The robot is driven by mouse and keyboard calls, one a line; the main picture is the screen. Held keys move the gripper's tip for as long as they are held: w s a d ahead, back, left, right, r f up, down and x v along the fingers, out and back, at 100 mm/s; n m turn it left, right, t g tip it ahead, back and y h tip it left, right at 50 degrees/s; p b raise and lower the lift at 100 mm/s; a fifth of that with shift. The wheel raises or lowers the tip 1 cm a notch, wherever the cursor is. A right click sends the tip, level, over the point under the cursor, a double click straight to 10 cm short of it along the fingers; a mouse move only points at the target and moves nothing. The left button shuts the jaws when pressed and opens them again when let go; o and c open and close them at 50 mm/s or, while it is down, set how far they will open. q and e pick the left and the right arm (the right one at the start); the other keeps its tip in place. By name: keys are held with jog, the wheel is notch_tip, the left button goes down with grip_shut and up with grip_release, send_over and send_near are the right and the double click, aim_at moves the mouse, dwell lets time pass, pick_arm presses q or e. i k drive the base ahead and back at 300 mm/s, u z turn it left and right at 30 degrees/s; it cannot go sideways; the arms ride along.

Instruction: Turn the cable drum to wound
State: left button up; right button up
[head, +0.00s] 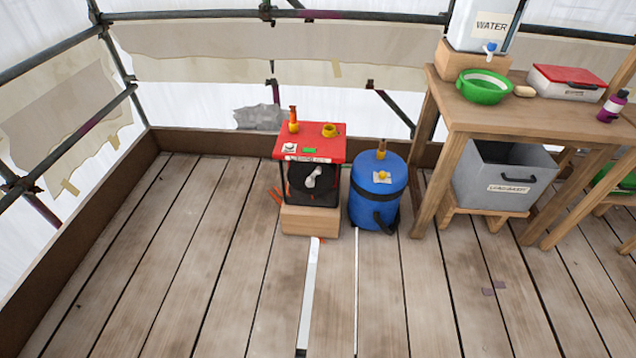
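The cable drum (304,185) is a dark round reel with a pale grey crank handle on its front, under a red top (318,153) with small labels and a green patch. It stands on a wooden block (310,220) on the plank floor, left of the middle. I cannot read its labels or tell its wound state. Neither of my grippers is in the head view.
A blue barrel (377,193) stands right of the drum. Further right a wooden table (461,121) holds a green bowl (482,88), a water container (479,28) and a red-lidded box (567,82); a grey bin (502,181) sits below.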

aim_at(307, 177)
jog(key=z, duration=0.5)
jog(key=i, duration=0.75)
jog(key=z, duration=0.3)
